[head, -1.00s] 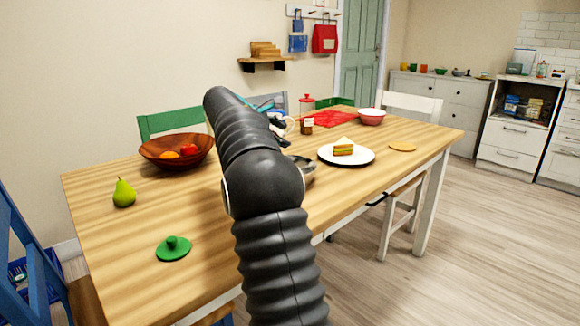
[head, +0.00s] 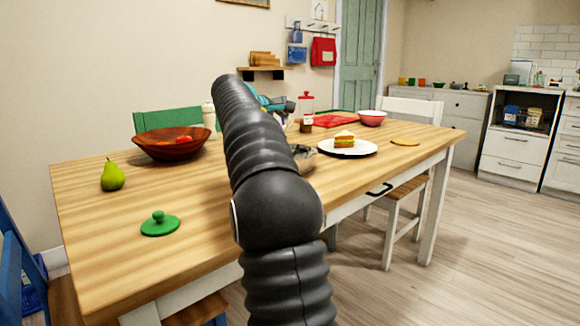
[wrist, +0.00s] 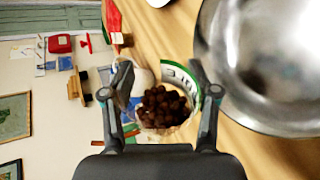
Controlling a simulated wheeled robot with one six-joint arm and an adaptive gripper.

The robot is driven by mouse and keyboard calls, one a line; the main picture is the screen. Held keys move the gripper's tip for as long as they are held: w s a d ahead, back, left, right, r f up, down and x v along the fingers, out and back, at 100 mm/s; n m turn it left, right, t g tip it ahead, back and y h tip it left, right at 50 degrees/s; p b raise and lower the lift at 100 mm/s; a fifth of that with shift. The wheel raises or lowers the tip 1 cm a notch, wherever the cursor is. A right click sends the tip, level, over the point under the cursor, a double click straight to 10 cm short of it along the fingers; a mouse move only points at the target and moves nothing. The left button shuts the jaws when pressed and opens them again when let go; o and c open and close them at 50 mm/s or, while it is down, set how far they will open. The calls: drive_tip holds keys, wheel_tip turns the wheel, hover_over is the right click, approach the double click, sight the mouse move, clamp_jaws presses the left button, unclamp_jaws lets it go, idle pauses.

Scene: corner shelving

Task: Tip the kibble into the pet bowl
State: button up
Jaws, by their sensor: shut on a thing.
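Round brown kibble (wrist: 163,106) shows in the cup's mouth. A shiny steel pet bowl (wrist: 265,65) is beside the cup at the right of the wrist view, cut off by the frame's edge. The visible part of the bowl shows no kibble. In the head view my arm covers most of the bowl (head: 303,152), and the cup and the gripper's hold cannot be made out there.
The front left of the table is mostly clear.

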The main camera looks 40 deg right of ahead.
drive_tip(key=shift+w+f+t+b, duration=0.1)
drive_tip(key=shift+f+t+b, duration=0.15)
drive_tip(key=shift+b, duration=0.3)
drive_tip(key=shift+r+m, duration=0.3)
drive_tip(key=shift+r, duration=0.1)
drive_tip(key=shift+s+r+m+t+b, duration=0.2)
drive_tip(key=shift+r+m+t+b, duration=0.15)
drive_tip(key=shift+m+t+b, duration=0.15)
drive_tip(key=shift+s, duration=0.1)
drive_tip(key=shift+f+t, duration=0.2)
drive_tip(key=shift+t, duration=0.05)
drive_tip(key=shift+s+f+m+t+h, duration=0.25)
drive_tip(key=shift+f+m+t, duration=0.2)
drive_tip(key=shift+m+t, duration=0.35)
drive_tip(key=shift+s+r+m+t+h, duration=0.45)
drive_tip(key=shift+r+m+t, duration=0.15)
drive_tip(key=shift+m, duration=0.5)
idle(4.0)
